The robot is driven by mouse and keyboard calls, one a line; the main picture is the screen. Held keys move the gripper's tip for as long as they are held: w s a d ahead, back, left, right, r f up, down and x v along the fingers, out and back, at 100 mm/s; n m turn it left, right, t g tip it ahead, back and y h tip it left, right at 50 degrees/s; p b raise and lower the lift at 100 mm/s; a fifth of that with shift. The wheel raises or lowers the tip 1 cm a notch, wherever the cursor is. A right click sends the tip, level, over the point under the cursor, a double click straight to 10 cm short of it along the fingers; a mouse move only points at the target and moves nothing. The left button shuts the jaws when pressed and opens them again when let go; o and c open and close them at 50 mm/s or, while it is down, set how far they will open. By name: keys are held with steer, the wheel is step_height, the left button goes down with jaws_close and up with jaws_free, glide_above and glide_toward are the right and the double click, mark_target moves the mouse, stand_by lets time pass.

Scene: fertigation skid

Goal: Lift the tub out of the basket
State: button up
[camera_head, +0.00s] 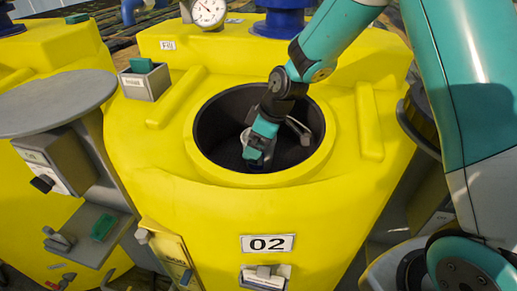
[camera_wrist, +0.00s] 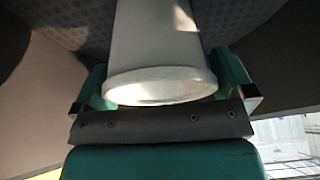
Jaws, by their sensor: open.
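The dark mesh basket (camera_head: 212,122) sits in the round opening of the yellow tank marked 02. My gripper (camera_head: 256,152) reaches down into it. A small pale patch, likely the tub (camera_head: 245,136), shows beside the gripper in the head view; most of it is hidden. In the wrist view the pale grey tub (camera_wrist: 160,45), with a flared rim, lies between the two green fingers of my gripper (camera_wrist: 163,82). The fingers are open, one on each side of it. I cannot tell whether either finger touches it. The mesh of the basket (camera_wrist: 60,22) shows behind.
The yellow tank's rim (camera_head: 225,178) surrounds the basket closely. A round grey table (camera_head: 60,100) stands at the left. A box with a green top (camera_head: 144,80) sits on the tank's left shoulder. A gauge (camera_head: 208,12) and blue fitting (camera_head: 283,18) stand behind the opening.

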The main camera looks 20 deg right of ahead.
steer(key=shift+w+f, duration=0.1)
steer(key=shift+f, duration=0.1)
steer(key=c, duration=0.5)
steer(key=shift+c, duration=0.2)
steer(key=shift+r, duration=0.15)
